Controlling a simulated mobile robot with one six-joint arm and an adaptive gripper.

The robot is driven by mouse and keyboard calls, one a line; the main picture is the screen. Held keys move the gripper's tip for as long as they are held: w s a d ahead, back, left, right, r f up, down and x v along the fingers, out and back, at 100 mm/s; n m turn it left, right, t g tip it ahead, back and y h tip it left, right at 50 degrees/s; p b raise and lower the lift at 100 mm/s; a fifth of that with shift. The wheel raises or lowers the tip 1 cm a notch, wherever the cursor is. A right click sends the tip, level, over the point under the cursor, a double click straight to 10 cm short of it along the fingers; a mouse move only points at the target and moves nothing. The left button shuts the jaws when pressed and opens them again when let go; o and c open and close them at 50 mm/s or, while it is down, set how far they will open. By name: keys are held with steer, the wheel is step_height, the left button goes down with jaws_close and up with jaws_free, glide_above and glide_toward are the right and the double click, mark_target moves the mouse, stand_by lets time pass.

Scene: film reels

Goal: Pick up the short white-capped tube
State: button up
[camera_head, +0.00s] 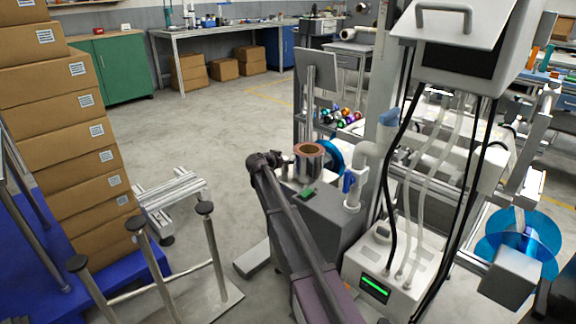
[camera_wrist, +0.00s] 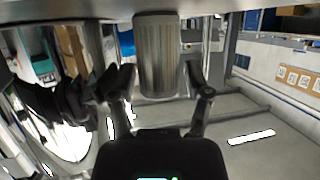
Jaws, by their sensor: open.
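My gripper (camera_wrist: 159,71) is open in the wrist view, with one dark finger on each side of a grey, ribbed cylinder (camera_wrist: 157,52). The cylinder's lower end reaches between the fingertips, and I see no clear grip on it. No white cap shows on it, so I cannot tell if it is the short white-capped tube. In the head view a shiny metal cylinder with a copper-coloured rim (camera_head: 309,172) stands beside the end of my arm. My fingers are not clear in that view.
A white machine with a green display (camera_head: 375,288) and hanging hoses stands right of my arm. A blue-rimmed reel (camera_head: 519,240) is farther right. Several coloured reels (camera_head: 340,116) lie behind. Stacked cardboard boxes (camera_head: 75,130) stand at left.

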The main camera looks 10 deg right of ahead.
jaws_close()
steer(key=shift+r, duration=0.2)
step_height(320, 180, up, 3)
steer(key=p, duration=0.3)
steer(key=shift+f, duration=0.1)
steer(key=s+a+r+p, duration=0.1)
steer(key=s+a+p, duration=0.1)
steer(key=s+a, duration=0.7)
steer(key=s, duration=0.3)
steer(key=shift+s+a+r, duration=0.3)
steer(key=shift+s+r, duration=0.05)
steer(key=shift+r, duration=0.05)
stand_by(0.6)
